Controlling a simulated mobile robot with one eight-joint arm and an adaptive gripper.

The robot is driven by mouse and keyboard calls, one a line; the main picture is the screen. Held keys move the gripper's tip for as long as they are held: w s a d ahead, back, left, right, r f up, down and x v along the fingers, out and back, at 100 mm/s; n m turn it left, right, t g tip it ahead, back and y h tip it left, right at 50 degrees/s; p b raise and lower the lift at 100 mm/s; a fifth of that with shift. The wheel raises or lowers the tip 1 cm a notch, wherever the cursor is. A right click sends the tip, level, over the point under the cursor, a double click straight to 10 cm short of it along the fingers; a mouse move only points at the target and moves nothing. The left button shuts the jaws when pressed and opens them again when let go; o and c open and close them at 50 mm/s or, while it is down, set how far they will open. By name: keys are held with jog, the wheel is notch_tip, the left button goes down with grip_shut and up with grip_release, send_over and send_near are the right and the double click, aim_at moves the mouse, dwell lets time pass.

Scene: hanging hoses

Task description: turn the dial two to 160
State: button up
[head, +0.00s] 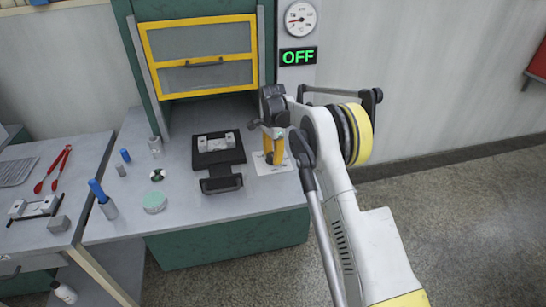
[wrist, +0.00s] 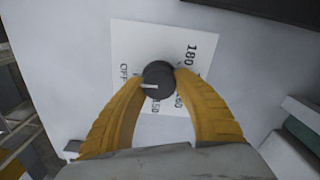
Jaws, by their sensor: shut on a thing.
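The dial is a round black knob (wrist: 158,76) with a white pointer line, set on a white card (wrist: 128,42) printed with OFF, 150, 180 and a partly hidden number ending in 60. The pointer is towards the left, near the OFF side. My gripper (wrist: 159,82) is shut on the knob, one yellow finger on each side, covering part of the printed scale. In the head view my gripper (head: 272,158) reaches down over the card (head: 283,167) on the bench, and the knob is mostly hidden.
A display (head: 298,57) reads OFF below a round gauge (head: 300,19). A black fixture holding a metal part (head: 218,145) stands just left of my gripper. A yellow-framed hood door (head: 200,55) is behind.

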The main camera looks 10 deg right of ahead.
jog(key=n+p, duration=0.1)
jog(key=n, duration=0.5)
jog(key=shift+w+n, duration=0.1)
jog(key=shift+n, duration=0.2)
jog(key=n, duration=0.6)
jog(key=shift+a, duration=0.15)
jog(key=n, duration=0.6)
jog(key=shift+a+n+p, duration=0.15)
jog(key=shift+n+p, duration=0.2)
jog(key=shift+n, duration=0.05)
jog(key=n, duration=0.6)
jog(key=shift+n, duration=0.3)
jog(key=o, duration=1.2)
jog(key=shift+a, duration=0.1)
jog(key=shift+c, duration=0.2)
